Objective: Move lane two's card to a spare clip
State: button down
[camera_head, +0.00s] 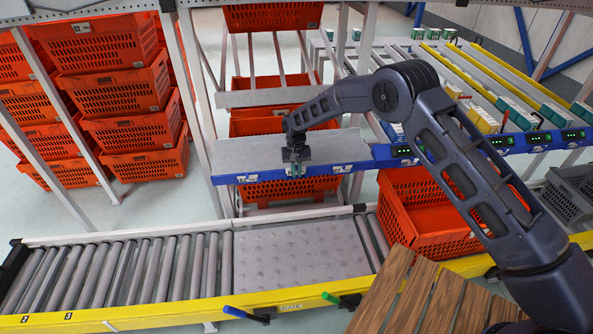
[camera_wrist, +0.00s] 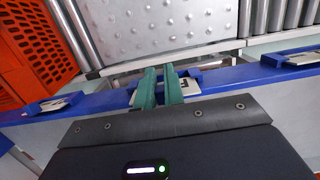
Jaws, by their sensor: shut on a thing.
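My gripper (camera_head: 296,170) is at the front of the blue rail (camera_head: 265,174) below a grey shelf. In the wrist view its two green fingers (camera_wrist: 160,84) are close together over the rail, shut on a pale card (camera_wrist: 192,87) with a dark mark. The fingers hide part of this card, and I cannot tell whether it sits in a clip. Another card in a holder (camera_head: 246,178) is to the left of my gripper, and one (camera_head: 342,168) is to the right. These also show in the wrist view, at right (camera_wrist: 302,58) and left (camera_wrist: 52,104). Lane numbers are unreadable.
A roller conveyor (camera_head: 130,270) with a dimpled plate (camera_head: 295,252) runs below the rail. An orange tote (camera_head: 425,215) stands at its right. Stacked orange totes (camera_head: 125,90) fill the left rack. A wooden slatted surface (camera_head: 415,295) is in front.

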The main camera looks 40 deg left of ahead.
jog(key=shift+f, duration=0.6)
jog(key=c, duration=1.4)
grip_release()
jog(key=shift+c, duration=0.2)
jog(key=shift+r, duration=0.1)
jog(key=r, duration=0.7)
jog(key=w+a+r, duration=0.1)
jog(key=r, duration=0.2)
jog(key=shift+r, duration=0.25)
